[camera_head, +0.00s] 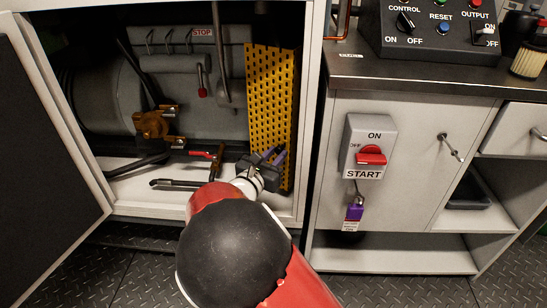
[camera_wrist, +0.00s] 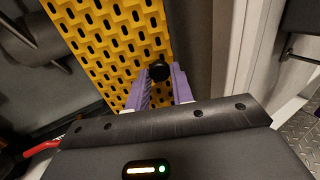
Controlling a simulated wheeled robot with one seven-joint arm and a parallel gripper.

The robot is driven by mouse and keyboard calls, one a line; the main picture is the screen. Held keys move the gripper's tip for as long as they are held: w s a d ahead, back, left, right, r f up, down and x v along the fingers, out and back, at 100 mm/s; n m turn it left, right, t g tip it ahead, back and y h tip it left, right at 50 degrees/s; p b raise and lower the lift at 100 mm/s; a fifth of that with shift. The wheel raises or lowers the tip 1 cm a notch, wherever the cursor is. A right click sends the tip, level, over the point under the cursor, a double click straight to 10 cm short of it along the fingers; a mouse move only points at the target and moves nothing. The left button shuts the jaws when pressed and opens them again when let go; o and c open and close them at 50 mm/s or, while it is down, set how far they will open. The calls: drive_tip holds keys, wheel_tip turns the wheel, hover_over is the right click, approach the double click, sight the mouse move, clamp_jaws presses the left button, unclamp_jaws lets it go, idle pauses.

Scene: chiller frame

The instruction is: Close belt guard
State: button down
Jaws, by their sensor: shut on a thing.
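The belt guard (camera_head: 268,95) is a yellow perforated panel standing upright inside the open cabinet, at the right side of its opening. In the wrist view the guard (camera_wrist: 112,42) fills the upper left, with a round black knob (camera_wrist: 159,71) near its lower right edge. My gripper (camera_head: 272,156) reaches into the cabinet at the guard's lower part. In the wrist view my gripper's purple fingers (camera_wrist: 160,82) are shut on the black knob, one on each side. The knob is hidden by the gripper in the head view.
The cabinet door (camera_head: 38,150) stands open at the left. A red-handled lever (camera_head: 215,160) and a brass valve (camera_head: 153,125) are left of my gripper. The cabinet's right post (camera_head: 308,110) is close to the guard. A counter with a START switch (camera_head: 369,148) stands at the right.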

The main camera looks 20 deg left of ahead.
drive_tip(key=w+n+y+b, duration=0.1)
drive_tip(key=w+d+n+y+b, duration=0.1)
drive_tip(key=y+b, duration=0.1)
drive_tip(key=shift+d+f, duration=0.1)
drive_tip(key=shift+d, duration=0.05)
drive_tip(key=shift+w+y, duration=0.15)
drive_tip(key=shift+y, duration=0.25)
drive_tip(key=c, duration=1.2)
unclamp_jaws()
drive_tip(key=shift+c, duration=0.2)
drive_tip(key=s, duration=0.8)
